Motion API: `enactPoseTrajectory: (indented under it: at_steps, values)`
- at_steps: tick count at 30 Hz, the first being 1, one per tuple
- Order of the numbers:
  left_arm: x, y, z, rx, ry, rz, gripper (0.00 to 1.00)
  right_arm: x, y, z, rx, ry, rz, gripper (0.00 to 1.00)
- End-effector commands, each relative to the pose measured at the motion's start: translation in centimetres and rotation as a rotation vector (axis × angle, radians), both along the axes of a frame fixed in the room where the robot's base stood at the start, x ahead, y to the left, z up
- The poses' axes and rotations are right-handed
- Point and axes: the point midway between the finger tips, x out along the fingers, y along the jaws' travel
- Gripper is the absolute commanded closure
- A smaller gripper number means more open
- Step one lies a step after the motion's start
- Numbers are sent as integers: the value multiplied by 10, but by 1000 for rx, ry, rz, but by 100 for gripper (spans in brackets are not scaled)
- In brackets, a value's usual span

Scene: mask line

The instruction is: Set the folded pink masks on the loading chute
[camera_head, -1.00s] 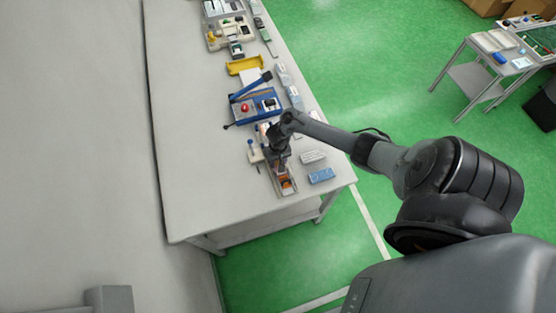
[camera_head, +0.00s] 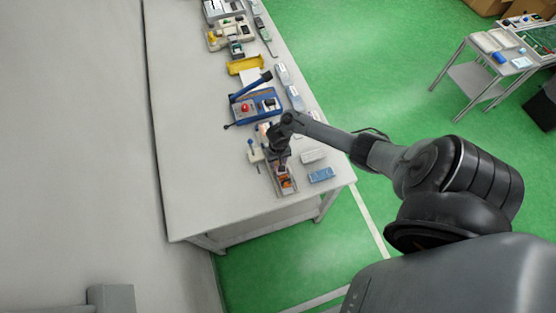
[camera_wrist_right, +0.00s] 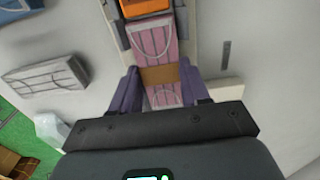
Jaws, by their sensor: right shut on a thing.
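The folded pink masks (camera_wrist_right: 152,42) form a flat stack with a brown paper band (camera_wrist_right: 160,76) and white ear loops. My right gripper (camera_wrist_right: 159,68) is shut on this stack, one dark finger on each side near the band. The stack lines up with the loading chute, a narrow pale channel (camera_wrist_right: 188,30); I cannot tell whether it touches the floor of the channel. An orange block (camera_wrist_right: 146,8) lies past the far end of the stack. In the head view my right gripper (camera_head: 282,160) is over the chute (camera_head: 294,191) and mostly hides the masks. My left gripper is not in view.
A blue packet (camera_head: 321,175) and a pale grey packet (camera_head: 312,156) lie right of the chute. A blue-framed device with a lever (camera_head: 243,108) and a yellow tray (camera_head: 245,65) stand behind. The table (camera_head: 205,185) is clear to the left.

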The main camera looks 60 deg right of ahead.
Motion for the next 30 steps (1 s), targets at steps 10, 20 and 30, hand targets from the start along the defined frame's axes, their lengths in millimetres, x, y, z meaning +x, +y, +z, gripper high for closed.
enactPoseTrajectory:
  at_steps: [10,20,30]
  values:
    - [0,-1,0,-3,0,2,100,0,0,0,0,0,0,47]
    - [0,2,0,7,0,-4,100,0,0,0,0,0,0,25]
    - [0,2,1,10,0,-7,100,0,0,1,0,0,0,25]
